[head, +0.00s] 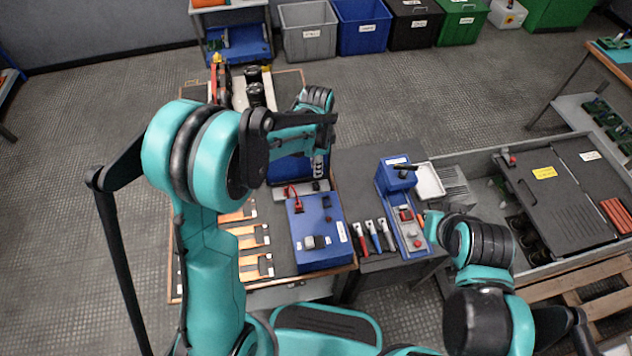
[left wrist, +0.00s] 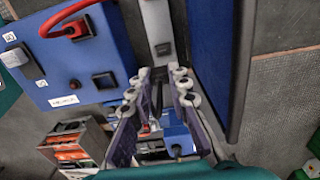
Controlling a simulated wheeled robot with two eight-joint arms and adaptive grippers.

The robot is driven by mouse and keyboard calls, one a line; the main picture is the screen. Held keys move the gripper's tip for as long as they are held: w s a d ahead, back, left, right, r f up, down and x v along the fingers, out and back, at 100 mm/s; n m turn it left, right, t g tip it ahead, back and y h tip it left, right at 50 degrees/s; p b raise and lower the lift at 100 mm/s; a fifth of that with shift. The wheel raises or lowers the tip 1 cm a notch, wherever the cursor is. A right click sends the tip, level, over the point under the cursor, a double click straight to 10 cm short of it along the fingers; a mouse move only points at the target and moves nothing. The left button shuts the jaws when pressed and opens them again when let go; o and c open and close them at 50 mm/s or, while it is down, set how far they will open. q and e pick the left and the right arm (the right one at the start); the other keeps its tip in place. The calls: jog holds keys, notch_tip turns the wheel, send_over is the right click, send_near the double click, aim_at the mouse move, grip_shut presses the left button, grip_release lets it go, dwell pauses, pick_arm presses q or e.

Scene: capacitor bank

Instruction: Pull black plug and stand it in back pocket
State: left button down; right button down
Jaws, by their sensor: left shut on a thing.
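My left gripper (head: 318,170) points down just behind the blue box (head: 325,256), over a grey strip (head: 306,190). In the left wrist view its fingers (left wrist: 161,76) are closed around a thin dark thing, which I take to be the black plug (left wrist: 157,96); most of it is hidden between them. The grey strip (left wrist: 155,22) with a dark opening lies beyond the fingertips. The blue box (left wrist: 108,48) carries a red cable plug (left wrist: 74,30) and black square fittings.
A blue panel (left wrist: 212,50) stands close on the right of the gripper in the left wrist view. Several screwdriver-like tools (head: 374,236) and a blue fixture (head: 396,178) are right of the box. Orange-and-white parts (head: 252,240) lie to its left.

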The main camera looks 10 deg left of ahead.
pick_arm(q)
send_over(326, 203)
dwell(1.2)
jog(key=shift+f+b, duration=0.75)
jog(key=shift+f, duration=0.05)
jog(key=shift+f+b, duration=0.45)
jog(key=shift+f, duration=0.05)
jog(key=shift+s+f+b, duration=0.35)
jog(key=shift+f+b, duration=0.05)
jog(key=shift+b, duration=0.1)
dwell(0.6)
jog(key=c, duration=1.3)
grip_release()
jog(key=shift+w+d+f, duration=0.1)
jog(key=shift+c, duration=0.2)
jog(key=shift+w+f, duration=0.1)
jog(key=shift+w, duration=0.1)
